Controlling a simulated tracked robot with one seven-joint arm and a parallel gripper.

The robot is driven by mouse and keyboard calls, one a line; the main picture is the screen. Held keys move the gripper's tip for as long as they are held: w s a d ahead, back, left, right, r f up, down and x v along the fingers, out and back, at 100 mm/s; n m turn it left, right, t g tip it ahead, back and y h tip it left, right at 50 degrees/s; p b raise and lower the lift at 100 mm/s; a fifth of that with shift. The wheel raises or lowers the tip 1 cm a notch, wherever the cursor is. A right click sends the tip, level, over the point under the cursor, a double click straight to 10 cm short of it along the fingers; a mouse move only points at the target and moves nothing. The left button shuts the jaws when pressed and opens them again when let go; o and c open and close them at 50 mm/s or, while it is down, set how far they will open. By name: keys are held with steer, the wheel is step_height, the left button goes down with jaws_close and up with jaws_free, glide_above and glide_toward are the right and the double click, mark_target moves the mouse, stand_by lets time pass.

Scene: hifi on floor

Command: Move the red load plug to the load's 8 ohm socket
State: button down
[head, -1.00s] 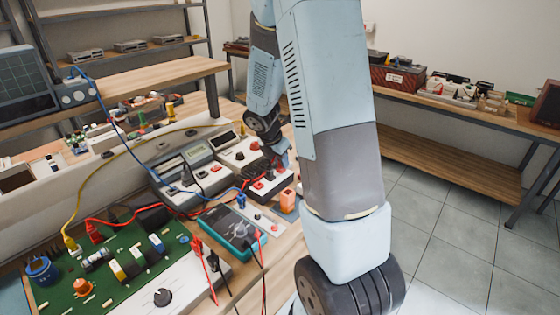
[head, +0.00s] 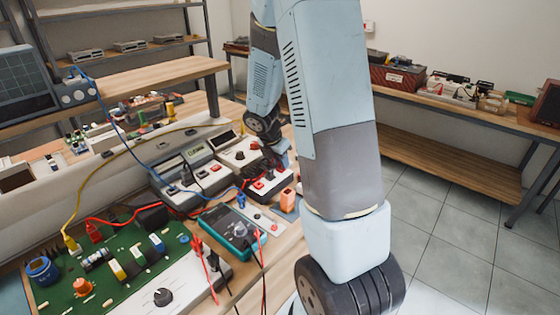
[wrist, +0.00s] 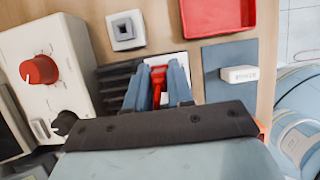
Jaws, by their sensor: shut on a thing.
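My gripper (wrist: 158,84) is shut on the red load plug (wrist: 158,82), whose red body shows between the two blue-grey fingers in the wrist view. A white surface shows just behind the fingers, and black ribs (wrist: 117,86) lie to their left. I cannot tell whether the plug's tip is in a socket; the fingers hide it. In the head view my gripper (head: 281,160) is small and partly behind my arm, over a white box with a red part (head: 258,185). The 8 ohm marking is not readable in either view.
A white unit with a red knob (wrist: 39,70) stands left of my gripper in the wrist view. A red tray (wrist: 218,17) and a white block (wrist: 240,73) lie to the right. A teal meter (head: 228,232) and a green board (head: 110,270) with leads crowd the bench.

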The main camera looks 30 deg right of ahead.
steer(key=c, duration=0.9)
jaws_free()
steer(key=d+v, duration=0.1)
steer(key=v, duration=1.7)
steer(key=shift+w+d+r, duration=0.25)
steer(key=shift+w+r, duration=0.05)
steer(key=shift+r, duration=0.2)
